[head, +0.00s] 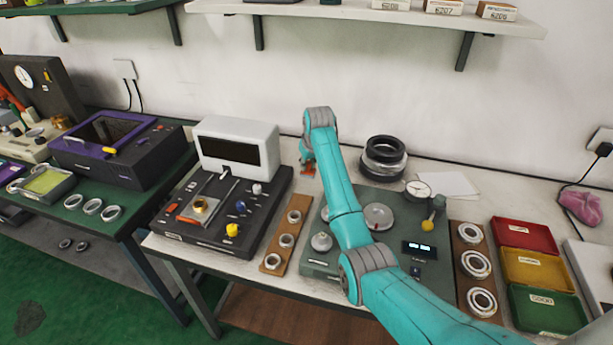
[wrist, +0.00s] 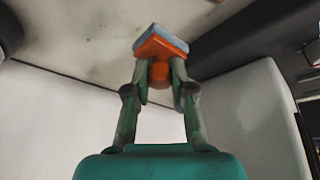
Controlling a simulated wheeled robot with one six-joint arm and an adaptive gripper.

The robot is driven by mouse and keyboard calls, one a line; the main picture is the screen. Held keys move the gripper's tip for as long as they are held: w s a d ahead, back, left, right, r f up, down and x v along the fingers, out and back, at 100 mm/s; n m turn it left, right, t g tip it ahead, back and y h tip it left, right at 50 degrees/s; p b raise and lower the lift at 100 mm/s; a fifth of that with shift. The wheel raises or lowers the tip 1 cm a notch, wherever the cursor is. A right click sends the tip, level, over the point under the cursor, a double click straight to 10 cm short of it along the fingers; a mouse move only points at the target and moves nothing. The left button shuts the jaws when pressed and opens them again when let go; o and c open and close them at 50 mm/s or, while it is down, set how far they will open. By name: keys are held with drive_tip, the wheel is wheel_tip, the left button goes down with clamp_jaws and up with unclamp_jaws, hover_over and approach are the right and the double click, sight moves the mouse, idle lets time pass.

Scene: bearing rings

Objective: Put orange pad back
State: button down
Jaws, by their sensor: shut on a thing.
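My gripper (head: 307,160) is shut on the orange pad (wrist: 160,47), with its two fingers on either side of the pad's round orange knob. In the wrist view the gripper (wrist: 160,72) shows below the pad, and the pad's far side has a blue-grey layer. In the head view the pad (head: 308,171) is small, near the back of the white table, to the right of the white display box. I cannot tell whether it touches the table. The pad's resting place is not clearly identifiable.
The black machine (head: 183,240) with knobs stands left of my gripper. A wooden strip with rings (head: 272,263) lies in front. My arm crosses the grey-green device (head: 318,262); black rings (head: 384,150) stand behind it. Red, yellow and green trays (head: 540,312) are right.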

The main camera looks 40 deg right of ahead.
sight(309, 171)
drive_tip(key=shift+f, duration=2.35)
drive_tip(key=c, duration=1)
unclamp_jaws()
drive_tip(key=shift+d+f, duration=0.1)
drive_tip(key=shift+f, duration=0.05)
drive_tip(key=v, duration=1.2)
